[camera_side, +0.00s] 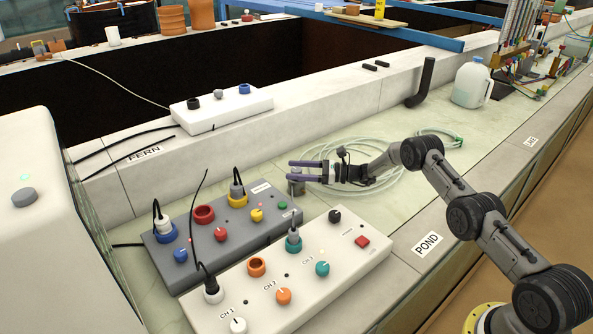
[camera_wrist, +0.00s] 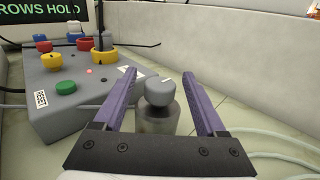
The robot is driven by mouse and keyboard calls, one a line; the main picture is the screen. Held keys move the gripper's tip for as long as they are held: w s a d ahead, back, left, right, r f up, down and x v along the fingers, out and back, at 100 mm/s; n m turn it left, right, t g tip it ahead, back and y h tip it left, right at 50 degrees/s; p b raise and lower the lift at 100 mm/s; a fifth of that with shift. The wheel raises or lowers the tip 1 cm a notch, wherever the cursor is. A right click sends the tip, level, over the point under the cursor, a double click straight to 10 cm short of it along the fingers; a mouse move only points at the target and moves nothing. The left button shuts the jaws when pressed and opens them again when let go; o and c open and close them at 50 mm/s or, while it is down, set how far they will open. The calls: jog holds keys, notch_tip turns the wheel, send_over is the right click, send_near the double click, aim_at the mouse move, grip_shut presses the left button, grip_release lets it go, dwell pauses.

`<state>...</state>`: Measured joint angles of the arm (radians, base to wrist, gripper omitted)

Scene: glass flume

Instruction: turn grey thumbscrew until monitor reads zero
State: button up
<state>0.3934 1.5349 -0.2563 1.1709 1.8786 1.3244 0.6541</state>
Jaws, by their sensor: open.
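My gripper (camera_side: 290,171) is open, and its two purple fingers also show in the wrist view (camera_wrist: 160,77). The grey thumbscrew (camera_wrist: 160,93), a round knob with a white mark on top, shows between the fingers, with a gap on each side. It sits on a wider metal cylinder (camera_wrist: 158,122). In the side view the cylinder (camera_side: 297,188) stands by the far end of the grey box, its upper part hidden by my fingers. The monitor (camera_wrist: 50,12) shows only its lower part, with green letters "ROWS HOLD"; no number is visible.
The grey box (camera_side: 215,245) with coloured knobs and plugged cables stands close to the cylinder. A white box (camera_side: 330,265) with knobs lies in front of it. Clear tubing (camera_side: 375,180) coils beneath my wrist. A white jug (camera_side: 471,84) stands farther back.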

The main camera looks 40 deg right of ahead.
jog(key=shift+c, duration=0.3)
grip_shut()
jog(key=shift+h, duration=0.3)
jog(key=m+t+h, duration=0.3)
jog(key=m+h, duration=0.1)
jog(key=h, duration=0.1)
jog(key=shift+a+t, duration=0.1)
jog(key=shift+t, duration=0.3)
jog(key=shift+m+t+h, duration=0.6)
jog(key=shift+m+h, duration=1)
jog(key=shift+h, duration=0.9)
jog(key=shift+o, duration=0.3)
grip_release()
